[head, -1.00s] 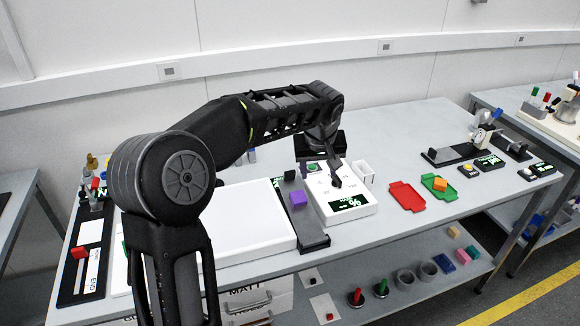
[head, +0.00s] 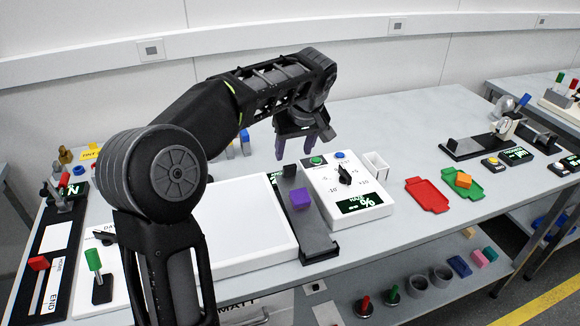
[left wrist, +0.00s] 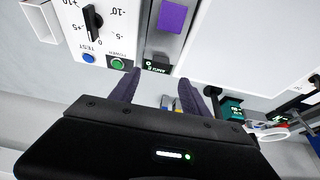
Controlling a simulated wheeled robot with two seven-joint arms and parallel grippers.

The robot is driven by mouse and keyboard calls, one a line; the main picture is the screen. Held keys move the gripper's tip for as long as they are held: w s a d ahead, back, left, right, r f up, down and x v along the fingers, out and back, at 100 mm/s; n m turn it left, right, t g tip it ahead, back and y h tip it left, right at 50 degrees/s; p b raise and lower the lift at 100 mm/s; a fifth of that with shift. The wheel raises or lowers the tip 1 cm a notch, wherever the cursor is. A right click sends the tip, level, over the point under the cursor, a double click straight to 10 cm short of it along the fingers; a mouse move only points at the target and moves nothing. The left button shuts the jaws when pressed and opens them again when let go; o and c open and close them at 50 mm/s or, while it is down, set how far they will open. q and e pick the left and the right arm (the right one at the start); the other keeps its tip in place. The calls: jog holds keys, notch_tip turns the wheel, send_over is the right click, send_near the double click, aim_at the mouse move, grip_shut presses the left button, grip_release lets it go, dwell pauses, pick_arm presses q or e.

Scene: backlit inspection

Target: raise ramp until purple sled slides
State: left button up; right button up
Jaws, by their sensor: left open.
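The purple sled (head: 300,199) sits on the dark grey ramp (head: 318,240), about halfway along it. The ramp looks nearly flat, though its exact tilt is hard to tell. In the left wrist view the purple sled (left wrist: 172,17) lies on the ramp (left wrist: 162,43), with a small black readout (left wrist: 157,66) at its end. My left gripper (head: 297,152) is open and empty, above and behind the ramp's far end. Its two fingers also show in the left wrist view (left wrist: 159,80). My right gripper is not in view.
A white control box (head: 352,205) with a black knob (head: 345,175), a green button (head: 316,160) and a blue button (head: 339,155) stands right of the ramp. A white panel (head: 230,220) lies left. Red (head: 420,192) and green trays are farther right.

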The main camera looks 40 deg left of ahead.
aim_at(290, 165)
pick_arm(q)
jog(key=shift+p+x, duration=0.45)
jog(key=shift+x, duration=3.45)
grip_shut()
jog(key=shift+r, duration=0.1)
